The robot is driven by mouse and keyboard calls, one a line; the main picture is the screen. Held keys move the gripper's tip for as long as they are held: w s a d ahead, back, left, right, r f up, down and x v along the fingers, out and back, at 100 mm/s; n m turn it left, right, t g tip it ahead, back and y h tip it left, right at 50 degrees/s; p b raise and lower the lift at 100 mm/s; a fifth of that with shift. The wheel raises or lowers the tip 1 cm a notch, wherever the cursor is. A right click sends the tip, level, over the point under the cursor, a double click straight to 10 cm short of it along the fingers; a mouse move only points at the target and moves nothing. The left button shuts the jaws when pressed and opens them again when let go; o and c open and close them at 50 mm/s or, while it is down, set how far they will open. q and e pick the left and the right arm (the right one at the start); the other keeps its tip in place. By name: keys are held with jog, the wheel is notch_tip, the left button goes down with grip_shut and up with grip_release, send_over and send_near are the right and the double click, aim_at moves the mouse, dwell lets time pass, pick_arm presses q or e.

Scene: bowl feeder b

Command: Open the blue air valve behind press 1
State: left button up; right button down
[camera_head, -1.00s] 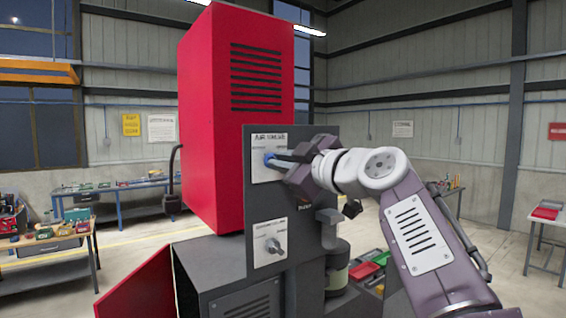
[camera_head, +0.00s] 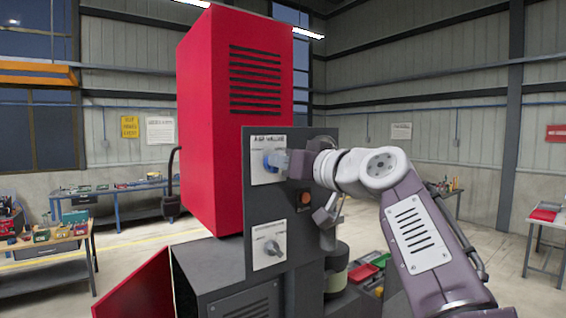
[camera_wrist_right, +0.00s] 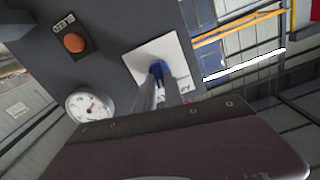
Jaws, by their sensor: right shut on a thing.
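The blue air valve (camera_head: 269,160) sits on a white plate near the top of the dark grey panel (camera_head: 259,205) on the red press (camera_head: 212,120). It also shows in the right wrist view (camera_wrist_right: 157,70), between the fingertips. My right gripper (camera_head: 281,160) reaches the valve from the right and is shut on its blue handle. In the right wrist view its two fingers (camera_wrist_right: 161,84) meet the handle and partly cover it. The plate's lettering is partly hidden. My left gripper is not in view.
Below the valve is a second white plate with a grey knob (camera_head: 272,247). An orange button (camera_head: 305,200) and a round gauge (camera_wrist_right: 90,106) are on the same panel, close to the gripper. Workbenches stand along the walls, with open floor between.

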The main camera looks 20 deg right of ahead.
jog(key=m, duration=0.6)
jog(key=shift+d+r+m+p, duration=0.2)
jog(key=shift+m+p, duration=0.1)
jog(key=shift+m, duration=0.1)
dwell(0.4)
jog(key=c, duration=1.7)
grip_release()
jog(key=shift+o, duration=1.3)
jog(key=shift+w+a+f, duration=0.1)
jog(key=shift+w+f, duration=0.05)
jog(key=shift+f, duration=0.05)
